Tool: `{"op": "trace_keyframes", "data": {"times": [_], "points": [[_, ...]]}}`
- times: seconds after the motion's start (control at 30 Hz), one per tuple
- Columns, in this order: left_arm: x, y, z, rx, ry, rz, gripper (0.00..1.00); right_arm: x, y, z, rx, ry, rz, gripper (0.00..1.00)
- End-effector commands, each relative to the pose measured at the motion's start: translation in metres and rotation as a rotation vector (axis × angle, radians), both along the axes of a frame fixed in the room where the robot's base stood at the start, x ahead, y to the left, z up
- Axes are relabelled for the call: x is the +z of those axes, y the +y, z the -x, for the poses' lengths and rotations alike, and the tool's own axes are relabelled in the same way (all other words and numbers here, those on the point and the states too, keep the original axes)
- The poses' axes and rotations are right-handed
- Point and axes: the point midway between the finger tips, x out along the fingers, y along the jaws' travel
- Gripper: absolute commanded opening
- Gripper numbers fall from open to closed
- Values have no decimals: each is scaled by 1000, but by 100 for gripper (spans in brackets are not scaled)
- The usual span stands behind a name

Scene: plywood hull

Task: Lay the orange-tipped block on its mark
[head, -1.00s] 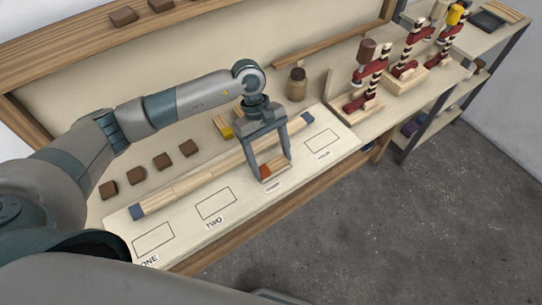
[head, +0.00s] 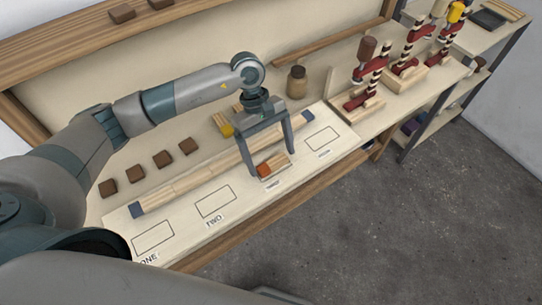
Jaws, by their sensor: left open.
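The orange-tipped block (head: 275,166) lies on the white board (head: 188,226), in the third outlined place from the left, over a label too small to read surely. Its orange end (head: 264,170) points left. My left gripper (head: 272,168) is open, with its fingers apart on either side of the block. I cannot tell whether the fingers touch it. The block hides most of the outline under it. My right gripper is not in view.
Empty outlines ONE (head: 153,238), TWO (head: 216,202) and a fourth (head: 321,139) are on the board. A long wooden strip with blue ends (head: 190,181) lies behind. Brown blocks (head: 162,159), a jar (head: 297,82) and red clamps (head: 365,85) stand farther back.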

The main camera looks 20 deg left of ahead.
Motion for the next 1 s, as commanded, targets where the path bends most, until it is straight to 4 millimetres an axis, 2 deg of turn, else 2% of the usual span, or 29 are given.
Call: {"op": "trace_keyframes", "data": {"times": [0.03, 0.3, 0.6, 0.8, 1.0], "points": [[2, 2, -2, 0, -4, 0, 88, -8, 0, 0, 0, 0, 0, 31], [44, 17, -14, -1, -5, -1, 88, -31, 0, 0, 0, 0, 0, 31], [88, 30, -24, -1, -3, -2, 88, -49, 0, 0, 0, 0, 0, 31], [101, 34, -26, 0, 0, -1, 88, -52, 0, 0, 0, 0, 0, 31], [102, 34, -26, 0, 0, -1, 88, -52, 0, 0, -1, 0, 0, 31]]}}
